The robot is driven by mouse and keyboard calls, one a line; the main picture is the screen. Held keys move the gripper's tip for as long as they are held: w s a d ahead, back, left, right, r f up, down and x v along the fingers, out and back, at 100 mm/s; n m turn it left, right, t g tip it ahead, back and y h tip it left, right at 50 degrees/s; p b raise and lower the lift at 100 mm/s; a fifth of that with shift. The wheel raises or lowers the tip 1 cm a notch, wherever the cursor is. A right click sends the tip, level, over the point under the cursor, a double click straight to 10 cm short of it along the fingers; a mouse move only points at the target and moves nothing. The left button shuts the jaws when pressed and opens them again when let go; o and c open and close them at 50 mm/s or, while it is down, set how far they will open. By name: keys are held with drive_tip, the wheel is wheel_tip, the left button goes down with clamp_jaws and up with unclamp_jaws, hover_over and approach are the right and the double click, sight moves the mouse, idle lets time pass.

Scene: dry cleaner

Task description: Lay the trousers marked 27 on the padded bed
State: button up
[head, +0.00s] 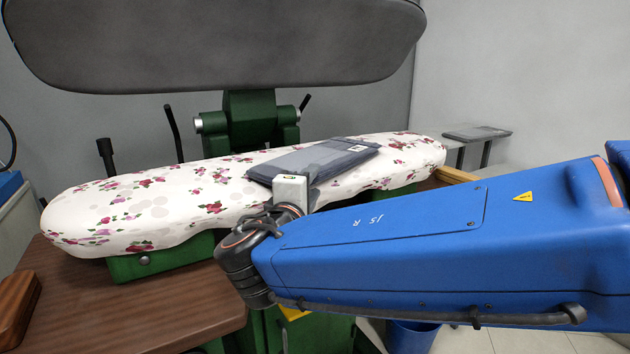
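Folded dark grey trousers (340,160) lie over the padded bed (160,205), which has a white cover with red and pink flowers. They appear flat along the bed, right of its middle. A small pale tag shows near their far right end, too small to read. My gripper (293,187) is at the near left edge of the trousers, in front of the bed. Its pale block overlaps that edge in the head view. Its fingertips are hidden, so I cannot tell whether they grip the cloth or whether the trousers fully rest on the bed.
The grey upper press head (220,45) is raised above the bed on a green frame (248,120). A brown wooden table (120,300) stands in front. Another folded grey item (477,133) lies on a rack at the right wall. A blue bin (412,335) is below.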

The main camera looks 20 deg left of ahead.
drive_tip(key=s, duration=0.8)
drive_tip(key=shift+s+d, duration=0.35)
drive_tip(key=shift+s, duration=0.05)
